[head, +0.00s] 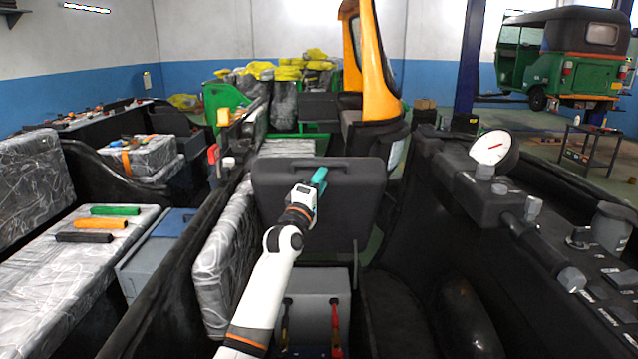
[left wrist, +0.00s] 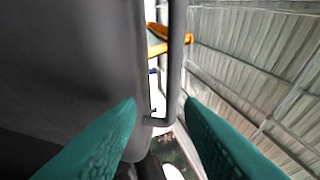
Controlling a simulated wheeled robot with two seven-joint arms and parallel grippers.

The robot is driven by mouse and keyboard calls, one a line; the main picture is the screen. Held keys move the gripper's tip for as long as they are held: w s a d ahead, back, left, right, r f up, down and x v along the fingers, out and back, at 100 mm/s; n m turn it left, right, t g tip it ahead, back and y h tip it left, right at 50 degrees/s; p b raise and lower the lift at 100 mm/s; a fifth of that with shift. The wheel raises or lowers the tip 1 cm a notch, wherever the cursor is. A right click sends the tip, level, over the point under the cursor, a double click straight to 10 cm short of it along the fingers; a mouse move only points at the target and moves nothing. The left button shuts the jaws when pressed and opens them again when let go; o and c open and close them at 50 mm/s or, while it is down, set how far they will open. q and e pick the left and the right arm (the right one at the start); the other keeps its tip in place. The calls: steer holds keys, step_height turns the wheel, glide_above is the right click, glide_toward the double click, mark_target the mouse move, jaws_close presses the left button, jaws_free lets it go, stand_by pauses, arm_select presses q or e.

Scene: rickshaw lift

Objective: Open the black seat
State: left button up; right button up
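The black seat (head: 268,190) is a dark upright panel in the middle of the head view, with a handle (head: 300,162) along its top edge. My left gripper (head: 320,178) is in front of the panel's upper part, close to the handle. In the left wrist view, its two teal fingers (left wrist: 160,103) are spread apart. The handle (left wrist: 177,55) shows between and beyond their tips, with the seat's dark face (left wrist: 70,60) at the left. I cannot tell whether a finger touches the handle. My right gripper is not in view.
A grey box (head: 312,285) with red and yellow-handled tools stands below the seat. A wrapped bench (head: 50,280) with coloured grips is at the left. A black dashboard with a gauge (head: 490,148) fills the right. A yellow pillar (head: 378,70) rises behind.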

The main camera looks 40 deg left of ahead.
arm_select(q)
steer(key=shift+s, duration=0.1)
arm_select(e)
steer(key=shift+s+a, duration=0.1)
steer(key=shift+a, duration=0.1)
arm_select(q)
steer(key=v, duration=1.2)
steer(key=shift+b, duration=0.4)
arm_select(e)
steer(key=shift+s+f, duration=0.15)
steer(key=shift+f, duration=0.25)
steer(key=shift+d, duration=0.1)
